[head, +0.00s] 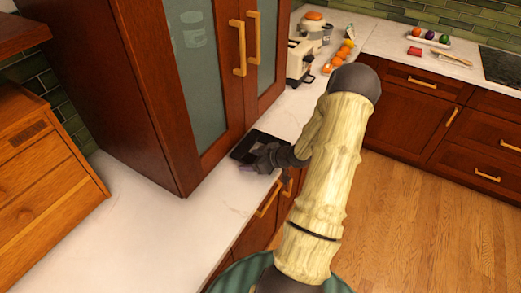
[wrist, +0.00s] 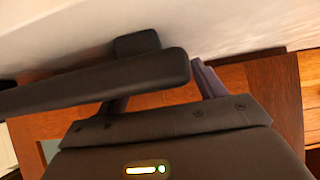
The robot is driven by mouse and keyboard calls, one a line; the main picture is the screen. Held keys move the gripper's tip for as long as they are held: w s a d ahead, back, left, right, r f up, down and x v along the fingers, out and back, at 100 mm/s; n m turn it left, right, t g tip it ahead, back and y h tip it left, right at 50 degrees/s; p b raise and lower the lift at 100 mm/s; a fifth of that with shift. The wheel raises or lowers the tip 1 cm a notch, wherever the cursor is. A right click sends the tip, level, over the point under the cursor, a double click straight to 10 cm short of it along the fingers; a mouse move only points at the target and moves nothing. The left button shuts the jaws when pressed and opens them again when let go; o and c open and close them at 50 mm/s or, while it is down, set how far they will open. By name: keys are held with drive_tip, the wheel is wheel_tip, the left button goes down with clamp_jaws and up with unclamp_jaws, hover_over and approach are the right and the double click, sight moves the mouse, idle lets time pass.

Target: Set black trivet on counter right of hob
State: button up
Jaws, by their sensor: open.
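The black trivet (head: 256,144) lies on the white counter at the foot of the tall wooden cabinet, near the counter's front edge. My gripper (head: 254,164) is at the trivet's near side, and my wrist hides part of the trivet. In the wrist view, the trivet's dark bars (wrist: 90,83) cross in front of one finger. My gripper (wrist: 165,82) is open there, with its other finger beside the bar's end. I cannot tell whether they touch. The hob (head: 503,68) is at the far right, cut by the picture's edge.
A toaster (head: 301,60), oranges (head: 335,62) and other food stand farther along this counter. Left of the hob are a tray of coloured items (head: 429,37), a red item (head: 415,51) and wooden utensils (head: 451,57). A wooden box (head: 45,165) stands at left. The wooden floor is clear.

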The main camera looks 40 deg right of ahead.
drive_tip(key=shift+c, duration=0.4)
drive_tip(key=c, duration=1.4)
drive_tip(key=shift+r, duration=0.1)
drive_tip(key=shift+d+r, duration=0.1)
drive_tip(key=shift+s+r, duration=0.15)
wheel_tip(320, 180, up, 6)
drive_tip(key=shift+r, duration=0.15)
drive_tip(key=s+d+b, duration=0.1)
drive_tip(key=s+d, duration=0.2)
drive_tip(key=s, duration=0.6)
drive_tip(key=s+d+b, duration=0.1)
drive_tip(key=s+d, duration=0.3)
drive_tip(key=s, duration=0.5)
drive_tip(key=shift+s+d+b, duration=0.15)
drive_tip(key=shift+d+b, duration=0.15)
